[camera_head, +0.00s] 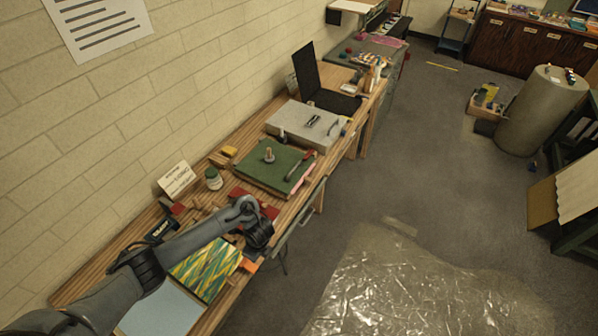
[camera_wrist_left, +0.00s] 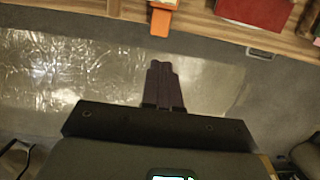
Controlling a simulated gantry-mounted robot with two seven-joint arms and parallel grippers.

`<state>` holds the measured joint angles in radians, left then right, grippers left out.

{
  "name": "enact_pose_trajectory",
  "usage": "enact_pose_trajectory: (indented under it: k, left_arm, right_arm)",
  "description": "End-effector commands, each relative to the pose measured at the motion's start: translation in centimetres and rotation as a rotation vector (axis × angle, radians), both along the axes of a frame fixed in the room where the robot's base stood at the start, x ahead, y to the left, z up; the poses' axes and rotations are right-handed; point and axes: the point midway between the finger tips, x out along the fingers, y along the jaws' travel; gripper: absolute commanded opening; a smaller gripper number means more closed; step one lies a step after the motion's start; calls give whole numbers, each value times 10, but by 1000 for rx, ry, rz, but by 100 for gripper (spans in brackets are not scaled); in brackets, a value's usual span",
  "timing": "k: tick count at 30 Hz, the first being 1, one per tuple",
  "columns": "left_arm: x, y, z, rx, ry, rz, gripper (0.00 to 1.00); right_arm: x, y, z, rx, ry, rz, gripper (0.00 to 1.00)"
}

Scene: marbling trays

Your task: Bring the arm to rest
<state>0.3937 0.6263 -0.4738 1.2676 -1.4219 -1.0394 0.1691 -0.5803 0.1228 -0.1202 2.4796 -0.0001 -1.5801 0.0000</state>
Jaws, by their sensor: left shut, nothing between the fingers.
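My left arm reaches in from the lower left of the head view, over the near part of the wooden workbench (camera_head: 222,310). My left gripper (camera_head: 257,241) is by the bench's front edge, partly hidden behind the wrist. In the left wrist view, the fingers of my left gripper (camera_wrist_left: 163,67) are shut together with nothing between them. They point toward an orange object (camera_wrist_left: 160,20) at the bench edge and look apart from it. My right gripper is not in view.
A yellow-green marbled sheet (camera_head: 207,266) and a pale blue tray (camera_head: 165,311) lie under my arm. A green board (camera_head: 255,170), a white jar (camera_head: 213,181) and a grey box (camera_head: 295,120) stand farther along. Clear plastic sheeting (camera_head: 400,290) covers floor at right.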

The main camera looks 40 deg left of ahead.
Motion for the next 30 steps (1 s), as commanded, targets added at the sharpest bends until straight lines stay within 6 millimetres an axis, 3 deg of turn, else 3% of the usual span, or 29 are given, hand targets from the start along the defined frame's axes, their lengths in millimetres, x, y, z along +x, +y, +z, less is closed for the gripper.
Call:
enact_pose_trajectory:
  k: [5,8,10,14,17,18,21,23,26,30]
  left_arm:
    - [-23,-3,-17,-4,41,-3,0]
    - [-54,-15,-39,-22,97,-6,0]
    - [-86,-31,-59,-49,146,-10,0]
    - [-148,-95,-88,-154,191,-12,0]
    - [-183,-161,-93,-252,139,57,0]
    - [-190,-185,-88,-284,102,106,0]
    - [-197,-231,-62,-351,-10,277,0]
    - [-193,-244,-36,-375,-84,409,0]
    - [-181,-242,11,-390,-196,644,0]
    - [-163,-213,80,-394,-326,952,0]
  right_arm:
    - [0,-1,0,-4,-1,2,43]
    - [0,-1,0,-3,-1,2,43]
    - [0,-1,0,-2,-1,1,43]
    - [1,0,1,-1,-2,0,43]
    - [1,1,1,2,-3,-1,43]
    - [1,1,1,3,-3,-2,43]
    - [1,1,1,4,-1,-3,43]
    - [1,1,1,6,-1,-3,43]
    - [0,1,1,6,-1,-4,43]
    - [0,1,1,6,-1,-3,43]
